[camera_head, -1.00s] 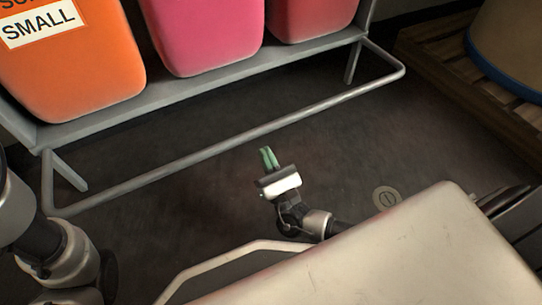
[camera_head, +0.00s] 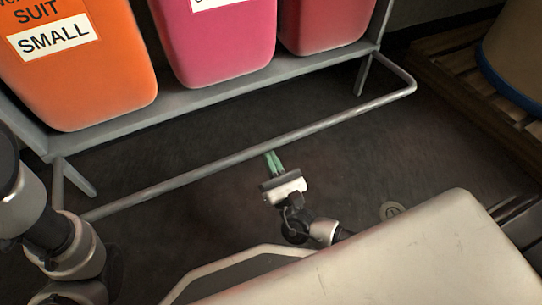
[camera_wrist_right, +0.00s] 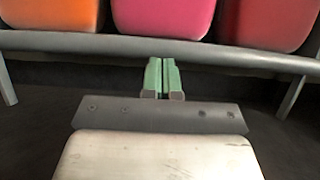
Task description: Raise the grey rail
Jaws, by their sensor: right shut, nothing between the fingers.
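The grey rail (camera_head: 210,168) is a thin bent tube in front of the bin rack, low over the dark floor in the head view. My right gripper (camera_head: 272,155) has green fingers, shut and empty, pointing at the middle of the rail. Its fingertips meet the rail's near edge in the picture; I cannot tell whether they touch it or reach under it. In the right wrist view the shut fingers (camera_wrist_right: 162,62) end at a grey bar crossing the picture; I cannot tell if it is the rail or the rack edge. My left gripper is out of view.
An orange bin (camera_head: 80,75), a pink bin (camera_head: 220,50) and a red bin (camera_head: 325,22) stand on the grey rack (camera_head: 210,98). A wooden pallet (camera_head: 480,90) with a tan drum (camera_head: 515,50) is at the right. The floor between rail and pallet is clear.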

